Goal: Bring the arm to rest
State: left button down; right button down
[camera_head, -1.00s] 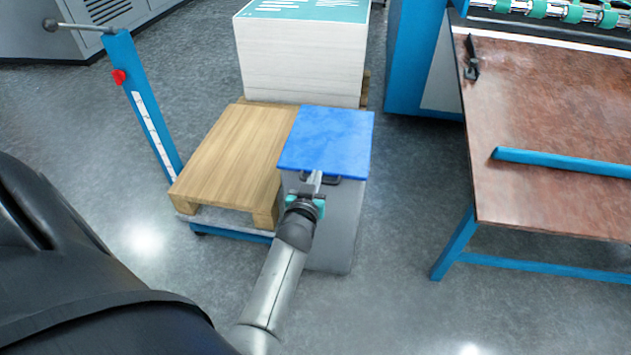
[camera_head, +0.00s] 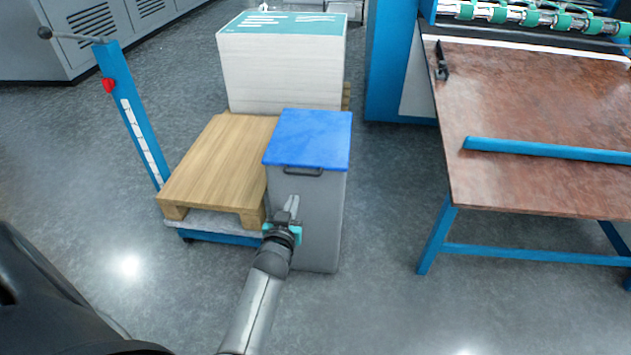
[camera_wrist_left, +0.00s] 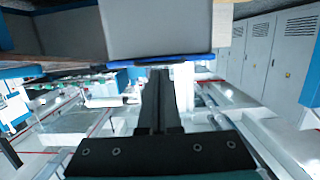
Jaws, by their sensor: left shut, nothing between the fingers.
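My left gripper (camera_head: 291,205) is shut and empty. In the head view it is in front of the grey bin (camera_head: 318,225), below the bin's dark handle (camera_head: 303,172) and blue lid (camera_head: 308,138). I cannot tell whether the fingertips touch the bin. In the left wrist view the closed fingers (camera_wrist_left: 160,85) show at the middle, with the blue lid's edge (camera_wrist_left: 150,60) and the bin's grey side (camera_wrist_left: 155,28) above them. My right gripper is not in view.
A wooden pallet (camera_head: 215,165) on a blue lift truck (camera_head: 130,110) stands left of the bin. A tall paper stack (camera_head: 280,70) is behind it. A brown-topped table (camera_head: 540,100) with blue legs stands at the right. The floor between bin and table is clear.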

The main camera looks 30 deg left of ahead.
pick_arm(q)
jog(key=shift+s, duration=0.1)
